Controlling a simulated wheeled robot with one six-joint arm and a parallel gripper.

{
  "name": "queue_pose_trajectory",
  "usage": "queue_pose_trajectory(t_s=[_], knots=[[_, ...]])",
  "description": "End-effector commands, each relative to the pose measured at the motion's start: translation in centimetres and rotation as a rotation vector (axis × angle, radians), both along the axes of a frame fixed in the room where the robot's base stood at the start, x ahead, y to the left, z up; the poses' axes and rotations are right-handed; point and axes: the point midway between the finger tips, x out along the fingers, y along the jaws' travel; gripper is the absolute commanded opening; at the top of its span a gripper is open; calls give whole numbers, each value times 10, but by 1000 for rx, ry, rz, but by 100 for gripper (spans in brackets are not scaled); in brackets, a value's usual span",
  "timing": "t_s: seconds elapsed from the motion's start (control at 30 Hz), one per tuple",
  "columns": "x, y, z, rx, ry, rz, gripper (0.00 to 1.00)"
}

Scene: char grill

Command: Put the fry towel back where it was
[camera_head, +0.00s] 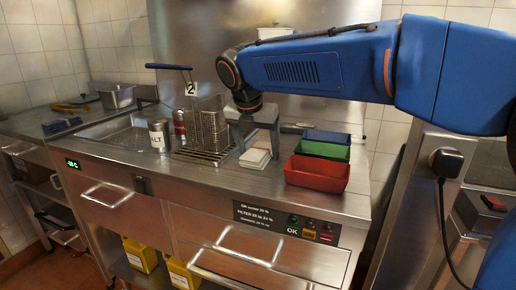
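A small white folded cloth with a reddish edge (255,158), which looks like the fry towel, lies flat on the steel counter (215,180). It is to the right of the wire fry basket and left of the coloured bins. My grey gripper (256,145) points down just above and behind the cloth. Its two fingers are spread apart, one toward each side of the cloth, with nothing visible between them. I cannot tell whether the fingertips touch the cloth or the counter.
A wire fry basket (208,128) stands on a rack (203,156), close left of my gripper. A white salt shaker (159,136) and a red-brown one (180,125) stand farther left. Red (317,173), green (323,150) and blue (327,137) bins are close on the right.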

Motion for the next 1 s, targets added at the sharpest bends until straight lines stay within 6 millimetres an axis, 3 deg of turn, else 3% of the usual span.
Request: queue_pose_trajectory(t_s=[0.37, 0.8, 1.0], knots=[[-3, 2, 12, 1, -1, 0, 71], [-32, 12, 86, 1, -2, 1, 71], [-40, 15, 107, 1, -2, 1, 71]])
